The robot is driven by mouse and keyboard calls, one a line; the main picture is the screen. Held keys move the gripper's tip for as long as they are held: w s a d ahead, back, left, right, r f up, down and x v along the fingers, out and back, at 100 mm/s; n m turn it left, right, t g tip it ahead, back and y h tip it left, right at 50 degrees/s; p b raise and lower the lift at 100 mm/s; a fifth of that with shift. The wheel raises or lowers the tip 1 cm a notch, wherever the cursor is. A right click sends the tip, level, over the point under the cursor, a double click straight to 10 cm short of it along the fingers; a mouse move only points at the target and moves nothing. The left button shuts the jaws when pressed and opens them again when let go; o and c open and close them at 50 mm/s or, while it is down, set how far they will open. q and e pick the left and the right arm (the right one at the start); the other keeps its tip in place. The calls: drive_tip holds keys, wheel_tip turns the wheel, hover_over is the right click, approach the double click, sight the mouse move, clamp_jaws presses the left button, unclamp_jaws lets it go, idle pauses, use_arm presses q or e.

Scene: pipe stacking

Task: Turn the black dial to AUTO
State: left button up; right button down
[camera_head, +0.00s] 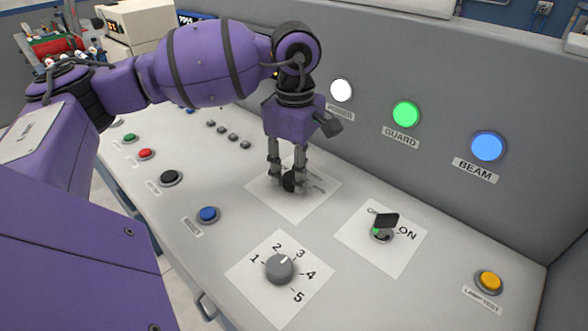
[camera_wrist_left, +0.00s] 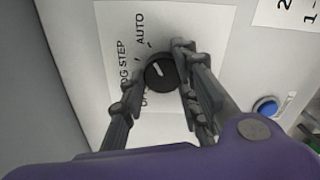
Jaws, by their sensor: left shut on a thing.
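The black dial (camera_head: 290,182) sits on a white label plate (camera_head: 318,205) on the grey console, partly hidden by my left gripper (camera_head: 287,178). That gripper points down with one finger on each side of the dial and is shut on it. In the left wrist view the dial (camera_wrist_left: 160,73) is between the fingers, with a white mark on its face that points toward the upper left. The word AUTO (camera_wrist_left: 140,28) is printed above the dial and slightly left; a label ending in STEP (camera_wrist_left: 123,65) is to its left. A third label is mostly hidden by a finger. My right gripper is not in view.
A grey numbered knob (camera_head: 279,268) and a black-handled switch (camera_head: 385,222) marked ON are nearby. A blue button (camera_head: 208,214) and a yellow button (camera_head: 489,281) are on the console. White, green (camera_head: 406,114) and blue lamps are lit on the upright panel behind.

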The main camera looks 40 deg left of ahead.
use_arm(q)
drive_tip(key=shift+w+r, duration=0.25)
drive_tip(key=shift+r, duration=0.05)
drive_tip(key=o, duration=1)
drive_tip(key=shift+o, duration=0.2)
drive_tip(key=shift+f, duration=0.2)
wheel_tip(320, 180, up, 12)
drive_tip(key=shift+s, duration=0.15)
